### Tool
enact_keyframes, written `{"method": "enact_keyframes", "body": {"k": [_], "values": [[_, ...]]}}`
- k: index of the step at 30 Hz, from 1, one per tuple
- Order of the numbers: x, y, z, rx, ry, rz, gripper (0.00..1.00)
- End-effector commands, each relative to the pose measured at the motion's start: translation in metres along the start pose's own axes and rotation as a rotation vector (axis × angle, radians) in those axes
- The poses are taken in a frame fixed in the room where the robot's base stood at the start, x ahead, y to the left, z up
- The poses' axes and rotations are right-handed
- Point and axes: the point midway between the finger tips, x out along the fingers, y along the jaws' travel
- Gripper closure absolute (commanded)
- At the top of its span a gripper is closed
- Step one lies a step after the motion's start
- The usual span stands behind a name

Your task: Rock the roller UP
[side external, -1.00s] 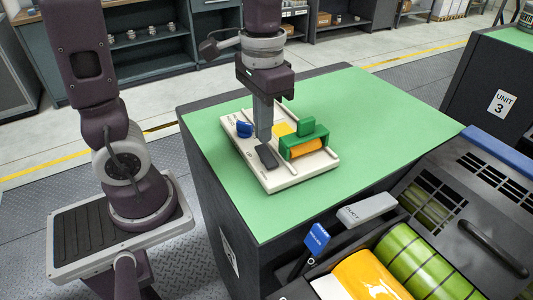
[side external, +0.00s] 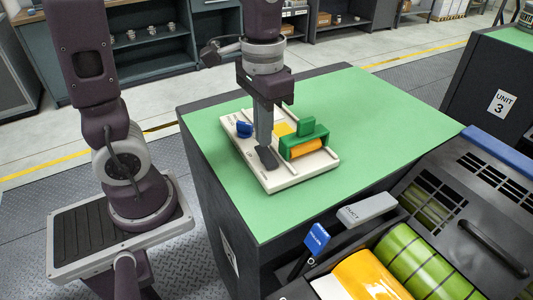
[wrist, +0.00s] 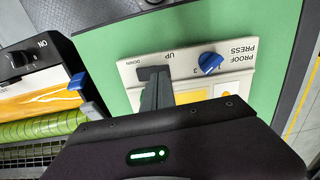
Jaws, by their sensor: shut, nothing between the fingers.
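The cream proof press (side external: 292,184) lies on the green bench top, and its near end also shows in the wrist view (wrist: 236,82). A dark rocker (side external: 268,160) sits on it; in the wrist view this rocker (wrist: 146,73) lies beside the printed words UP and DOWN. My gripper (side external: 264,145) is shut and empty, pointing down with its tips at the rocker's end, apparently touching it. The fingers (wrist: 158,92) hide part of the rocker in the wrist view, so its tilt is hard to tell. An orange roller (side external: 308,146) sits in a green carriage (side external: 305,133).
A blue knob (side external: 244,130) stands on the press left of my fingers. The green bench top (side external: 385,130) is clear right of the press.

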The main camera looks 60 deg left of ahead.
Motion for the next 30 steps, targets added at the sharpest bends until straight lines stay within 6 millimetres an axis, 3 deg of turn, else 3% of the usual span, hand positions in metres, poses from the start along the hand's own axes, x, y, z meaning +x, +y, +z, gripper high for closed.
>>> {"method": "enact_keyframes", "body": {"k": [30], "values": [[0.015, 0.000, 0.000, 0.000, -0.001, 0.000, 1.00]]}}
